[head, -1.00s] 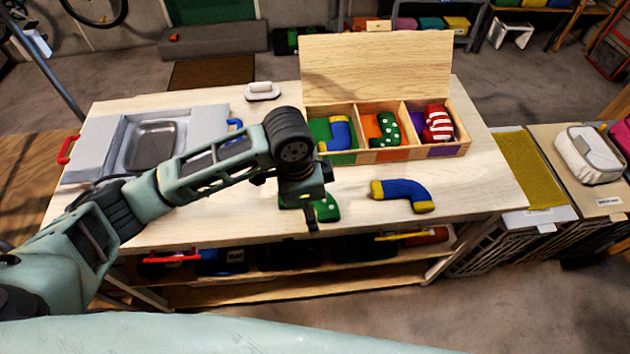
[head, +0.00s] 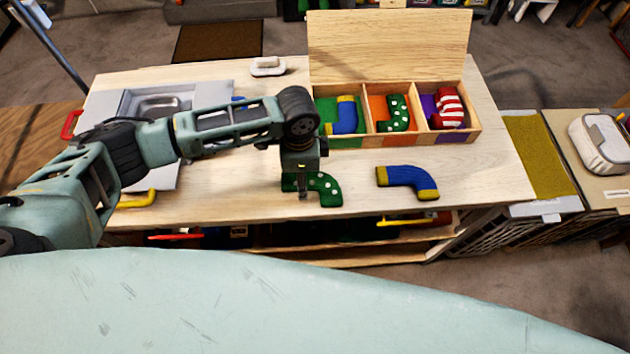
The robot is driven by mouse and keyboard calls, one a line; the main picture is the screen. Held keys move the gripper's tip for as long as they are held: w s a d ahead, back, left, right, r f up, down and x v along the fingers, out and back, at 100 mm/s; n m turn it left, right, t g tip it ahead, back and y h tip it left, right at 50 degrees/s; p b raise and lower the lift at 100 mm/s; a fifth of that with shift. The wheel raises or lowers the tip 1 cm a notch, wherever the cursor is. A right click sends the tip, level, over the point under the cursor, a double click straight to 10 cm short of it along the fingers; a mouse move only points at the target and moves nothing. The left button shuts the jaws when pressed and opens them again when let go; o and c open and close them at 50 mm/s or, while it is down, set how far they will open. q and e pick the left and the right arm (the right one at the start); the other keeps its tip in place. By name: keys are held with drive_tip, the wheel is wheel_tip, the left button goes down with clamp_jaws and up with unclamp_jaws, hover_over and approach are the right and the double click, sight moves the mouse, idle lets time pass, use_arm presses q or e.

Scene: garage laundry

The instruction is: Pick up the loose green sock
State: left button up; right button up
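The loose green sock (head: 326,190) with white dots lies on the wooden table, in front of the box. My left gripper (head: 303,190) points straight down over the sock's left part and hides some of it. A fingertip overlaps the sock in the head view; I cannot tell whether it touches, or whether the fingers are open or shut. A second green dotted sock (head: 398,112) lies in the box's orange middle compartment. My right gripper is not in view.
The open wooden box (head: 350,143) also holds a blue-yellow sock (head: 346,114) and a red-white striped sock (head: 447,108). A loose blue-yellow sock (head: 408,179) lies to the right. A grey sink unit (head: 215,95) stands at left, a white dish (head: 267,66) behind.

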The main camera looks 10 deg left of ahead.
use_arm(q)
drive_tip(key=c, duration=1.2)
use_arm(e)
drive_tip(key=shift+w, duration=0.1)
use_arm(q)
drive_tip(key=shift+r, duration=0.1)
